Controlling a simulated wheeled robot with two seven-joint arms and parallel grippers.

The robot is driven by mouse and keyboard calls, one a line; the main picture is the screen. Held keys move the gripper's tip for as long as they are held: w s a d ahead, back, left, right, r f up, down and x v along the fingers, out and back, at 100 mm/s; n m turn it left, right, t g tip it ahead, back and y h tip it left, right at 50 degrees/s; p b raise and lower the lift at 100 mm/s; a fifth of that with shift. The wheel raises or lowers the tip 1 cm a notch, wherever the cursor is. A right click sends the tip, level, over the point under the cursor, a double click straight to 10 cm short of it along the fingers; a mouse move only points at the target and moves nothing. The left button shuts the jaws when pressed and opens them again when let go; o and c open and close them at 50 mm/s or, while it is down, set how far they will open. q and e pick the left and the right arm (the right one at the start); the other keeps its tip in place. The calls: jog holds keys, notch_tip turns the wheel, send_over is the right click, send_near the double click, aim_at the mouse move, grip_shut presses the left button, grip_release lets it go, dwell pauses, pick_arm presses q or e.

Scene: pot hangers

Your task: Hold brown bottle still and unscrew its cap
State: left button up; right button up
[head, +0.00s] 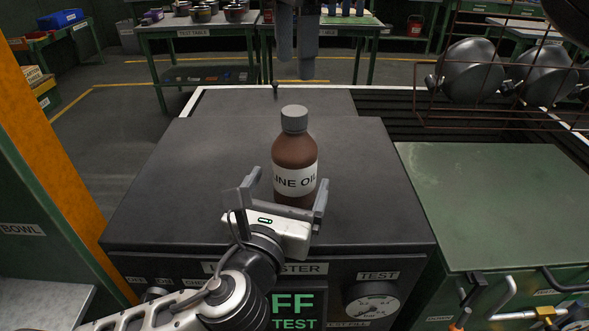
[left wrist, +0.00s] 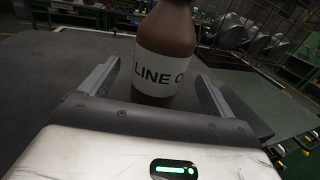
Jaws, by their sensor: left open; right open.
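The brown bottle (head: 295,152) stands upright on the dark top of the tester (head: 180,190), with its grey cap (head: 294,118) on. Its white label reads "LINE OIL" in part. In the left wrist view the bottle (left wrist: 165,90) shows from close up, its cap out of frame. My left gripper (head: 288,182) is open, low at the bottle's near side, with one finger on each side of the bottle. A gap shows at the left finger; contact at the right finger cannot be told. My right gripper (head: 297,68) is open and empty, pointing down above and beyond the cap.
A wire rack (head: 470,125) with dark pots (head: 470,70) stands at the back right. A green cabinet top (head: 490,200) lies to the right, clear. An orange post (head: 50,140) rises at the left. The tester top around the bottle is free.

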aim_at(296, 166)
pick_arm(q)
jog(key=shift+x, duration=2.7)
grip_shut()
pick_arm(e)
jog(key=m, duration=0.3)
jog(key=shift+f+m, duration=0.1)
jog(key=shift+m, duration=0.3)
jog(key=shift+f+m, duration=0.2)
jog(key=shift+m, duration=0.1)
notch_tip(296, 166, down, 8)
jog(key=shift+r, duration=0.25)
jog(key=c, duration=1.1)
